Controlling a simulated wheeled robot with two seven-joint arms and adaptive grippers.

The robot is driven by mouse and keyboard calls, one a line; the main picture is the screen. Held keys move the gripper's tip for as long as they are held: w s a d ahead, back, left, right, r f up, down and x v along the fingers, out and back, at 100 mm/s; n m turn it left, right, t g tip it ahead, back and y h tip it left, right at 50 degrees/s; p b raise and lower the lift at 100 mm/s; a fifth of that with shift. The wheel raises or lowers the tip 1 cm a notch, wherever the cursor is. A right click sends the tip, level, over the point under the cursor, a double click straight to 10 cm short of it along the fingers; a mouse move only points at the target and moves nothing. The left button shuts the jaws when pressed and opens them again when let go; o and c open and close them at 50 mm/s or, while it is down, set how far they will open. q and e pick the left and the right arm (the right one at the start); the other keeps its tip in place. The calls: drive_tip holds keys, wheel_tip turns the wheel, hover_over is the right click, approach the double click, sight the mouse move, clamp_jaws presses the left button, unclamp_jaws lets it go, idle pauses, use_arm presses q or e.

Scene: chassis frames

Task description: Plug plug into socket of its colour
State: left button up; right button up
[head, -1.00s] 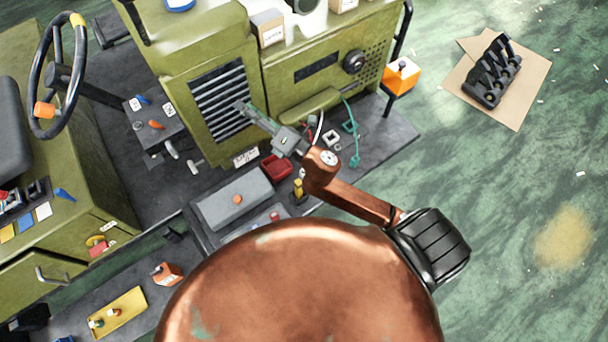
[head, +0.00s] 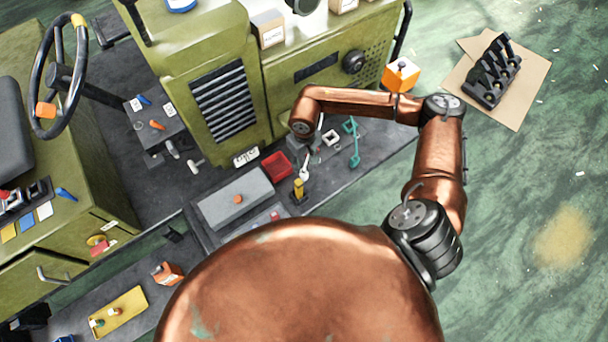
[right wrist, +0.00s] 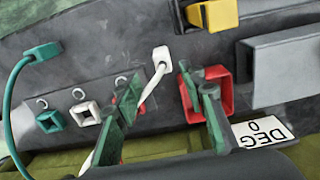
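My right gripper (right wrist: 165,84) is open in the right wrist view, with green fingers spread apart. In the head view my copper arm hides most of it. A white plug (right wrist: 161,56) on a white cable lies just beyond the fingertips; its cable passes between the fingers. A teal plug (right wrist: 42,51) on a curved cable lies at the left. A teal socket (right wrist: 50,121) and a white socket (right wrist: 86,114) stand in a row; a third beside them is partly hidden by a finger. The left gripper is not in view.
A red open box (right wrist: 226,91) is close behind the right finger. A yellow block (right wrist: 214,14) and a grey box (right wrist: 285,68) lie nearby. In the head view the green machine (head: 222,101) rises behind; an orange box (head: 400,75) stands at the platform's right.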

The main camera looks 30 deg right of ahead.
sight(304, 172)
drive_tip(key=f, duration=0.3)
drive_tip(key=f+p, duration=0.1)
drive_tip(key=f, duration=0.3)
drive_tip(key=shift+s+a, duration=0.1)
drive_tip(key=shift+a, duration=0.1)
drive_tip(key=shift+c, duration=0.2)
clamp_jaws()
